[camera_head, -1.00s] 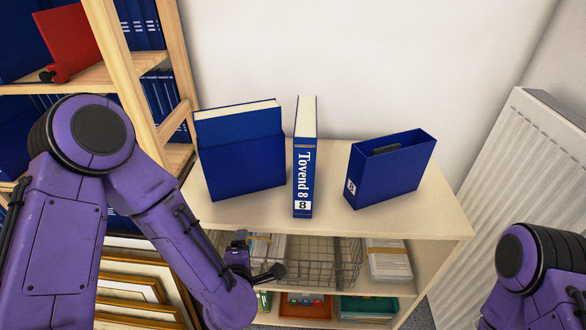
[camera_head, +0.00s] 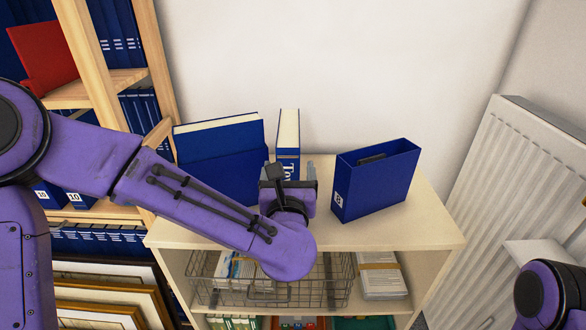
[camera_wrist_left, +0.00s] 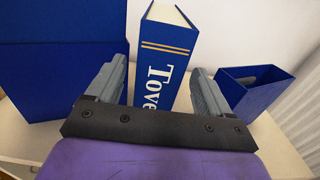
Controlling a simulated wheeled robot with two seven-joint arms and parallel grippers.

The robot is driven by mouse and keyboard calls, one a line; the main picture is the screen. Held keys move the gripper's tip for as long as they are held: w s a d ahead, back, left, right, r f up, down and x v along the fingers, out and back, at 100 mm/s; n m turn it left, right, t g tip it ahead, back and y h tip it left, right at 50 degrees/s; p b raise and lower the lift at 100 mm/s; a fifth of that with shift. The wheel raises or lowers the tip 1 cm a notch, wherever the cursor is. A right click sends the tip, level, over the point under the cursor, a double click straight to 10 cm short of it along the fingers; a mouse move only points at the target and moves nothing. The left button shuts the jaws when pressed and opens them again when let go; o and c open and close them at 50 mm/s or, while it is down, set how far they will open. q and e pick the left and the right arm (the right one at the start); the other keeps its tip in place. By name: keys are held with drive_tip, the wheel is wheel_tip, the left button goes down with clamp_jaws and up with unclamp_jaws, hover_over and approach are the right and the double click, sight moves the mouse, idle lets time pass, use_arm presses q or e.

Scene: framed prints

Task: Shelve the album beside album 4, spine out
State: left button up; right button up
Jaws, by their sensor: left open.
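The album (camera_head: 288,132) is a blue book standing upright on the low cabinet top, with "Tovend 8" on its spine in the earlier head view. My left gripper (camera_head: 289,170) is in front of its spine and hides the lower part. In the left wrist view the album (camera_wrist_left: 166,65) stands between the two open fingers of the left gripper (camera_wrist_left: 160,88), with a gap on each side. Blue albums fill the bookcase at the left, one labelled 10 (camera_head: 75,200); I cannot make out album 4. The right gripper is not in view.
A blue slipcase (camera_head: 210,165) with a book in it stands left of the album. An open, empty-looking blue slipcase marked 8 (camera_head: 375,185) stands to the right. The wooden bookcase (camera_head: 95,70) is at the left, a radiator (camera_head: 500,190) at the right.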

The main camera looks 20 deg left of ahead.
use_arm(q)
drive_tip(key=x, duration=0.1)
drive_tip(key=p+x, duration=0.1)
drive_tip(key=x, duration=0.3)
drive_tip(key=shift+w+f, duration=0.1)
drive_tip(key=shift+f, duration=0.25)
drive_tip(key=shift+w+a+f, duration=0.15)
drive_tip(key=shift+w+a, duration=0.05)
drive_tip(key=shift+w, duration=0.2)
clamp_jaws()
